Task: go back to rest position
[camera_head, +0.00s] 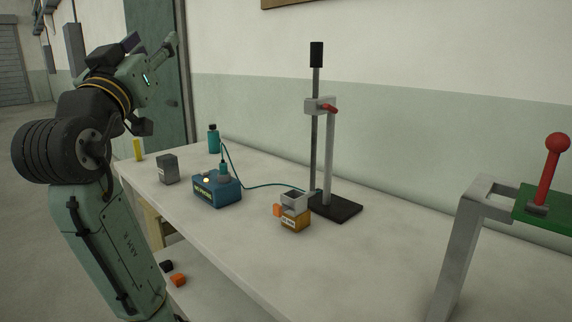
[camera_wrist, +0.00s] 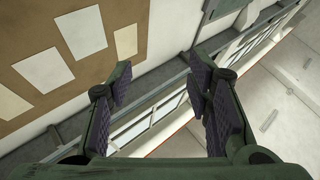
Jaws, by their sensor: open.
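My gripper (camera_head: 168,45) is raised at the upper left in the head view, well above the table's left end and apart from everything on it. In the wrist view my gripper (camera_wrist: 162,82) shows its two dark padded fingers spread wide with nothing between them. The wrist camera looks past the fingers at a wall with a brown board (camera_wrist: 60,50) carrying pale sheets, and a long row of window-like panes.
The table (camera_head: 225,270) bears a blue box (camera_head: 217,192), a grey block (camera_head: 168,169), a teal bottle (camera_head: 214,140), an orange-brown block (camera_head: 295,222) and a tall stand (camera_head: 315,130). A grey frame with a red-knobbed lever (camera_head: 550,165) is at right. The front middle is clear.

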